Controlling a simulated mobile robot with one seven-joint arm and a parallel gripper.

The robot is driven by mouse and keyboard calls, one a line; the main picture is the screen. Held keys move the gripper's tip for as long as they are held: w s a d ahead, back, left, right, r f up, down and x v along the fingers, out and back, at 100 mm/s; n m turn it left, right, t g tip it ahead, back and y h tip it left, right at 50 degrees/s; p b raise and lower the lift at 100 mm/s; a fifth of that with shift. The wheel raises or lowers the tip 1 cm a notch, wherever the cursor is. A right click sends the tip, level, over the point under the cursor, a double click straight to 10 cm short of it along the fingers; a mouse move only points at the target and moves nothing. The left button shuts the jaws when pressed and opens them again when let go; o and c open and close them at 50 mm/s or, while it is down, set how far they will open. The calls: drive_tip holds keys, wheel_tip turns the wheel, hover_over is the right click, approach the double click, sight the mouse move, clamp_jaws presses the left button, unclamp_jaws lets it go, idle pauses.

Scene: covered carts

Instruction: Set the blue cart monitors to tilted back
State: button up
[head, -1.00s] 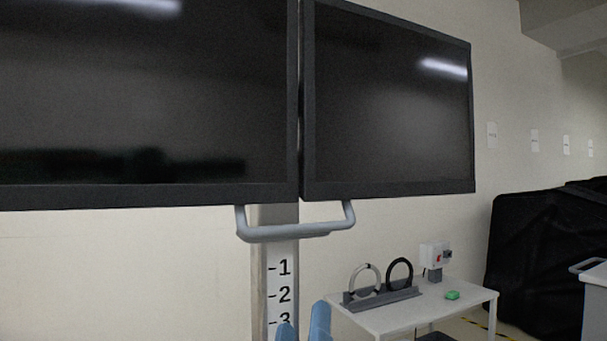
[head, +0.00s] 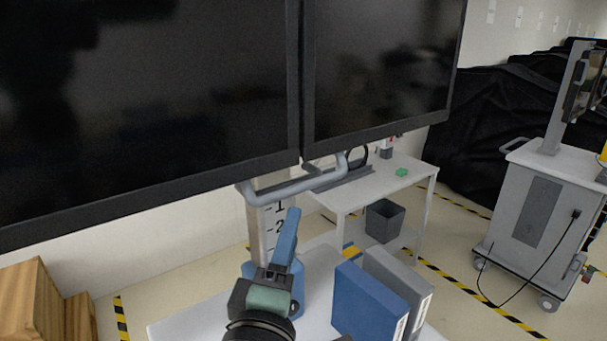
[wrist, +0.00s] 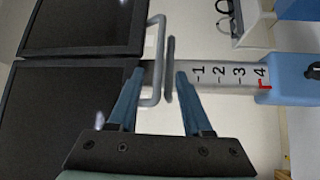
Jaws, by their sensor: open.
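Two dark monitors, left (head: 150,100) and right (head: 385,65), hang side by side on the cart's column (head: 268,225). A grey U-shaped handle (head: 300,188) sits below their inner edges. The column carries a number scale and has a blue lower part (wrist: 285,78). My gripper (head: 290,215) is raised just below the handle, its blue fingers overlapping in the head view. In the wrist view my gripper (wrist: 160,73) is open, and the handle (wrist: 157,50) lies between its fingertips in the picture. I cannot tell whether they touch it. The monitors' exact tilt is unclear.
Blue and grey binders (head: 370,300) stand on the cart top (head: 190,325), right of my arm. A white table (head: 395,178) and a dark bin (head: 385,220) are behind. Another grey cart (head: 540,215) stands at right; wooden boxes (head: 30,300) are at left.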

sight(303, 189)
drive_tip(key=p+x, duration=0.3)
drive_tip(key=x, duration=0.7)
drive_tip(key=shift+r, duration=0.1)
drive_tip(key=shift+w+d, duration=0.1)
drive_tip(key=shift+w, duration=0.6)
clamp_jaws()
idle(0.5)
